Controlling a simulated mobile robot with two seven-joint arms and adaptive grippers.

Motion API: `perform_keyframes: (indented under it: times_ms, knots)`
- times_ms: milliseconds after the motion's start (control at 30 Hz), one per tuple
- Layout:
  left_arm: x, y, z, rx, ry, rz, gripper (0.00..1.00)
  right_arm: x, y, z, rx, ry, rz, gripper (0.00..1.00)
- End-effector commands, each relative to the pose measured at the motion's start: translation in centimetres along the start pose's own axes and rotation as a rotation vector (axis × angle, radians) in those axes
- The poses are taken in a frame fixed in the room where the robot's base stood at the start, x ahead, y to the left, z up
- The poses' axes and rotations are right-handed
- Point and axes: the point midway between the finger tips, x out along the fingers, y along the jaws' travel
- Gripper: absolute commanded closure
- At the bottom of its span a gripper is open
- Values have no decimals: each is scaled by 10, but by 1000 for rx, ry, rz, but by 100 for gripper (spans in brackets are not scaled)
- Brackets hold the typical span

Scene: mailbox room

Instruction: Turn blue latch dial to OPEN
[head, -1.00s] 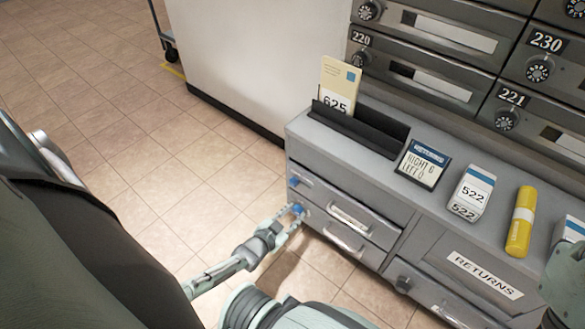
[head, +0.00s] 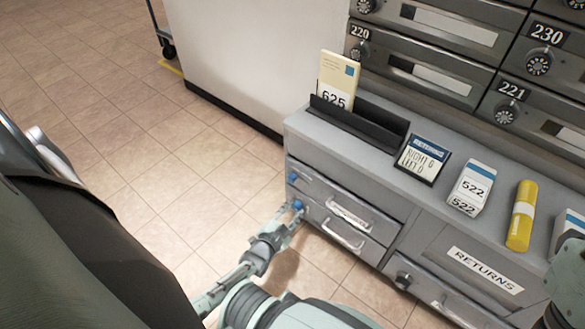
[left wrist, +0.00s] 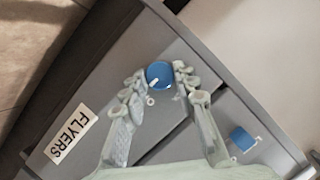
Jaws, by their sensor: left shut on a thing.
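The lower blue latch dial (head: 297,205) sits on the left end of the grey cabinet's front. It also shows in the left wrist view (left wrist: 159,73), with a white pointer mark toward its lower left. My left gripper (head: 292,212) is at this dial, and in the left wrist view its fingers (left wrist: 160,77) are closed on the dial's two sides. A second blue dial (head: 293,180) sits above it, clear of the fingers; it also shows in the left wrist view (left wrist: 241,139). The dial lettering is too small to read. My right gripper is not in view.
The grey cabinet (head: 300,125) has drawers with handles (head: 343,236) and a FLYERS label (left wrist: 72,135). On top are a black holder (head: 358,124), a sign card (head: 423,158), a 522 block (head: 470,188) and a yellow tube (head: 521,216). Open tiled floor lies left.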

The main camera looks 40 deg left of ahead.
Motion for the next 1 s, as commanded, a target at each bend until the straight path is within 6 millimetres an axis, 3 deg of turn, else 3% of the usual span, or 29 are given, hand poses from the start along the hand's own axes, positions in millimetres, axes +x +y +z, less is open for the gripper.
perform_keyframes:
  times_ms: [100, 133, 300, 667, 1000]
  knots:
    - [0, 0, -1, 2, 2, 0, 100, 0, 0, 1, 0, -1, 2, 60]
    - [0, 0, -1, 2, 3, 0, 70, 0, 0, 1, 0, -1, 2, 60]
    - [0, 0, -1, 1, 2, 0, 50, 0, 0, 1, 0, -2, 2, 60]
    - [-4, 0, 0, 0, 1, 1, 50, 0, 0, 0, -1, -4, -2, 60]
    - [-52, 1, 0, 0, 0, 2, 50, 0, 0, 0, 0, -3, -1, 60]
